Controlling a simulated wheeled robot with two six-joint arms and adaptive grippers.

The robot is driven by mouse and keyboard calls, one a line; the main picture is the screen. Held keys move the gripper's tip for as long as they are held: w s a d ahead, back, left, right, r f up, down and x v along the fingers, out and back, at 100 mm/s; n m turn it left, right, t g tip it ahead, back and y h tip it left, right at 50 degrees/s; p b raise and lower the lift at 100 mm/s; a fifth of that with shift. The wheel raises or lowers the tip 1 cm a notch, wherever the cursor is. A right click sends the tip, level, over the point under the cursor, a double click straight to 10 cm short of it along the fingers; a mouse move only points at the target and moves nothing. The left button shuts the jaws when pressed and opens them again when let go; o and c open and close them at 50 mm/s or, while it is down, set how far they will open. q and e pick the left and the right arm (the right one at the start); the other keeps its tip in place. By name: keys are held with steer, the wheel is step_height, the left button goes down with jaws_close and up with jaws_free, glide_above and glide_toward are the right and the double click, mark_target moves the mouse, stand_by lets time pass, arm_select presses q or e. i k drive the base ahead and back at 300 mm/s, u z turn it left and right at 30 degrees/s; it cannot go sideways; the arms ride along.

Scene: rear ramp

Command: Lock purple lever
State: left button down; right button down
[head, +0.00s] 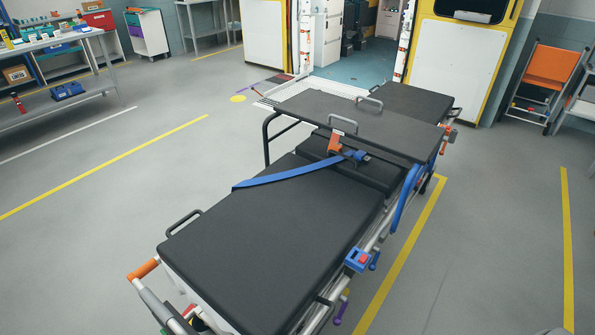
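A purple lever (341,310) shows low at the near right side of the stretcher (270,240), below its side rail and partly cut off by rails above it. It hangs at a slant, and its pivot is hidden, so I cannot tell its lock state. A blue clamp with a red button (359,259) sits on the rail just above and right of it. Neither of my grippers can be made out in the head view.
A blue strap (290,174) crosses the black mattress. A dark board (350,122) with handles spans the stretcher's far part. An open ambulance (350,55) with a ramp stands behind. Floor right of the stretcher is clear. A workbench (70,40) is at far left.

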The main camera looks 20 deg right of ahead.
mark_target(337, 320)
steer(key=z, duration=1.8)
steer(key=k, duration=0.75)
steer(key=u, duration=1.6)
